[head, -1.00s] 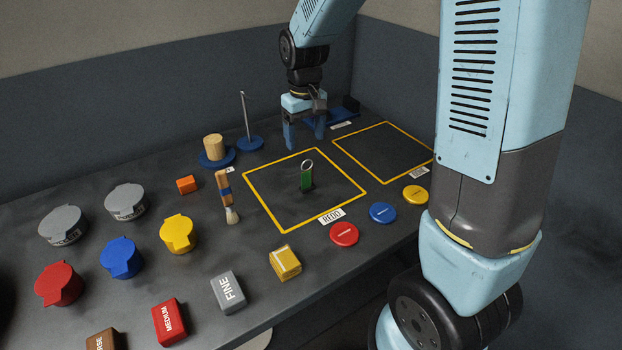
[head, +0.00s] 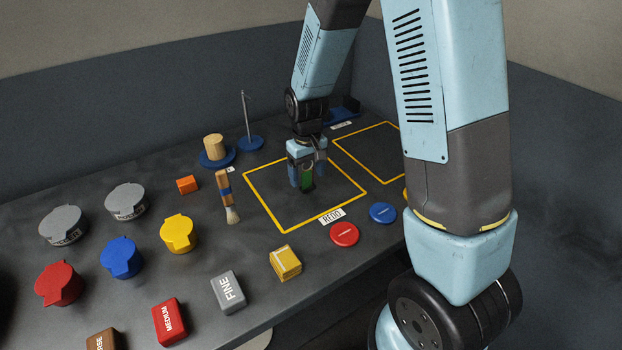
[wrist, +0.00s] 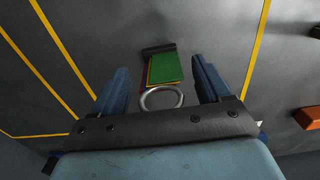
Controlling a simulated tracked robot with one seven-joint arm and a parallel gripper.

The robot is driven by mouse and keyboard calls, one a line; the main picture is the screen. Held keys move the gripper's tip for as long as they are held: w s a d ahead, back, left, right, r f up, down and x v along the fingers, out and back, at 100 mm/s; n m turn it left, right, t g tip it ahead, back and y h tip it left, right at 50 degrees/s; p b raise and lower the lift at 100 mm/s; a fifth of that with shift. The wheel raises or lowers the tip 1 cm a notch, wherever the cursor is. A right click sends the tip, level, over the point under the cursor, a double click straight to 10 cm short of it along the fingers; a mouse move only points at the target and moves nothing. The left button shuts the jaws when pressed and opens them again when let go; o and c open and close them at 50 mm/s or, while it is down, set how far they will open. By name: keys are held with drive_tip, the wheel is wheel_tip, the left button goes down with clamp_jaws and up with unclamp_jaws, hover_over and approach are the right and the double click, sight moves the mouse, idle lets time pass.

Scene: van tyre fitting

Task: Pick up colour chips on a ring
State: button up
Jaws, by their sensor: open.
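The colour chips on a ring (wrist: 167,68) stand inside the left yellow-outlined square on the bench, with a green chip at the front and red and yellow edges behind it. Their metal ring (wrist: 161,97) shows in the wrist view between my fingers. In the head view the green chip (head: 306,178) is partly hidden by my gripper (head: 302,186). My gripper is open, with one blue finger on each side of the chips. In the wrist view my gripper (wrist: 161,85) shows gaps between both fingers and the chips.
A brush (head: 227,196) lies left of the square, near an orange block (head: 187,184). A blue-based stand (head: 250,142) is behind. Red (head: 344,233) and blue (head: 383,212) discs lie in front of the squares. The right outlined square (head: 366,150) looks clear.

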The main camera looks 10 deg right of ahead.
drive_tip(key=shift+f, duration=0.5)
drive_tip(key=shift+c, duration=0.3)
drive_tip(key=c, duration=1)
drive_tip(key=shift+r, duration=0.15)
drive_tip(key=shift+r, duration=0.25)
wheel_tip(320, 180, up, 2)
drive_tip(key=shift+r, duration=0.2)
drive_tip(key=s+a+r, duration=0.2)
drive_tip(key=s+r, duration=0.1)
drive_tip(key=s, duration=0.1)
drive_tip(key=s+a+r, duration=0.2)
drive_tip(key=s+r, duration=0.1)
drive_tip(key=s, duration=0.1)
drive_tip(key=s+a+r, duration=0.2)
drive_tip(key=s+r, duration=0.2)
drive_tip(key=shift+s+a, duration=0.2)
drive_tip(key=shift+a, duration=0.05)
